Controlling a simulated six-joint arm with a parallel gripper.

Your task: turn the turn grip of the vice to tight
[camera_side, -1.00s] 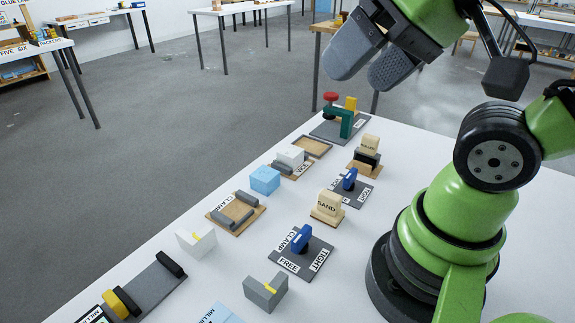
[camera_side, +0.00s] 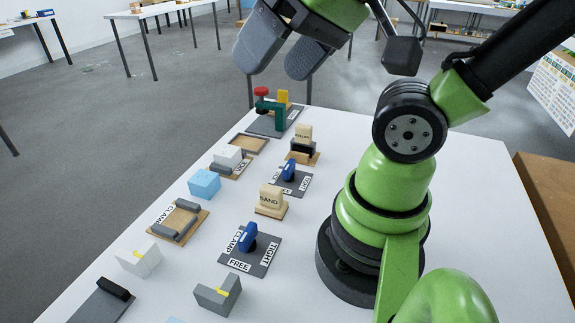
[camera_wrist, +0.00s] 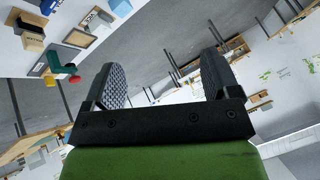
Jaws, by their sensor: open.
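Two blue turn grips stand on dark plates on the white table in the side view. The far turn grip (camera_side: 289,170) has a TIGHT label at its right; its other labels are too small or hidden to read. The near turn grip (camera_side: 247,238) has labels CLAMP, FREE and TIGHT. A small wooden base with grey jaws and a white block (camera_side: 229,157) stands left of the far grip; its label is hard to read, so I cannot be sure it is the vice. My gripper (camera_side: 276,63) is open, empty and high above the table's far end. Its fingers show apart in the wrist view (camera_wrist: 165,75).
A green clamp with a red knob (camera_side: 262,91) stands at the far end, below my gripper. A stamp marked SAND (camera_side: 271,200), a darker-based stamp (camera_side: 303,142), a light blue block (camera_side: 205,184) and the CLAMP base (camera_side: 196,207) stand close to the grips. The table's right side is clear.

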